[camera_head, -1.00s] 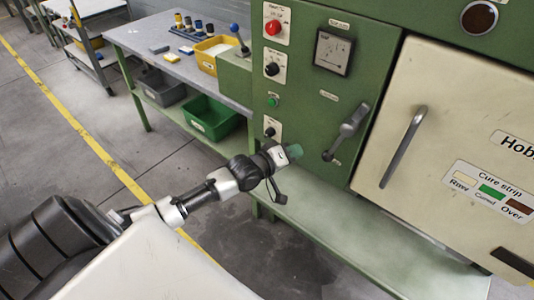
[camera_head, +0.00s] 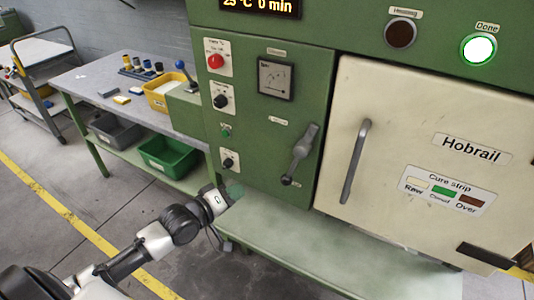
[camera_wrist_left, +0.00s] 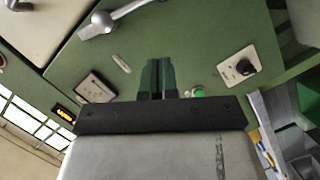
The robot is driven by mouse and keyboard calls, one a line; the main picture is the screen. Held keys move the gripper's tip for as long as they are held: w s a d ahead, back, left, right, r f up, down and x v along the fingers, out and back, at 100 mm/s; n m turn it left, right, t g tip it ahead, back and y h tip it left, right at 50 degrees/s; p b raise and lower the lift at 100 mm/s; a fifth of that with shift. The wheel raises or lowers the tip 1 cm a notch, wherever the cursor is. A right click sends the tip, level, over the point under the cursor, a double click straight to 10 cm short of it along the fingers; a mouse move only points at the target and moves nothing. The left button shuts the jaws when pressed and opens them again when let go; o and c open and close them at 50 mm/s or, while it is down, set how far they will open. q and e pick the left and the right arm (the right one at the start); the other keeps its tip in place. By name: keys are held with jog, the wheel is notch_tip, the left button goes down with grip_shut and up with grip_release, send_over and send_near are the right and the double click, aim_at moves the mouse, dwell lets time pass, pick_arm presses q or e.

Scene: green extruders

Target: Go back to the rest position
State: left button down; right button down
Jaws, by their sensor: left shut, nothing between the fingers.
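My left gripper (camera_head: 236,189) is in front of the lower part of the green control panel (camera_head: 262,150), apart from the lever as far as I can see. In the left wrist view its two green fingers (camera_wrist_left: 157,77) are together with nothing between them. The panel carries a red button (camera_head: 215,61), dark knobs, a dial gauge (camera_head: 275,79) and a grey lever (camera_head: 301,154). The lever also shows at the top of the left wrist view (camera_wrist_left: 103,22). My right gripper is in neither view.
The cream oven door (camera_head: 420,150) is shut. The lamp marked Done (camera_head: 478,49) is lit, and the display (camera_head: 260,6) reads 25 °C, 0 min. A shelf (camera_head: 330,250) juts out below. A workbench (camera_head: 105,75) with a yellow bin (camera_head: 165,95) and a green bin (camera_head: 168,155) stands left.

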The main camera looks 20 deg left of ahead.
pick_arm(q)
jog(key=s+a+f+m+g+y, duration=0.1)
jog(key=s+a+f+g+y, duration=0.15)
jog(key=f, duration=0.75)
jog(key=s+a+f+m+g+y, duration=0.1)
jog(key=s+f, duration=0.3)
jog(key=f, duration=0.5)
jog(key=s+a+f+m+g+y, duration=0.1)
jog(key=s+f+g, duration=0.15)
jog(key=f, duration=0.75)
jog(key=s+d+f+m+g, duration=0.3)
jog(key=s+f+g, duration=0.1)
jog(key=s+f, duration=0.95)
jog(key=s+d+f+m+g, duration=0.2)
jog(key=s+d+f, duration=0.1)
jog(key=s, duration=0.6)
jog(key=s+d+f+m+g, duration=0.2)
jog(key=s+d+f, duration=0.2)
jog(key=s, duration=0.5)
jog(key=shift+s+d+y, duration=0.2)
jog(key=shift+s+y, duration=0.1)
jog(key=shift+y, duration=0.05)
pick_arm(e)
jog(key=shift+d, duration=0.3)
pick_arm(q)
jog(key=c, duration=1.8)
grip_release()
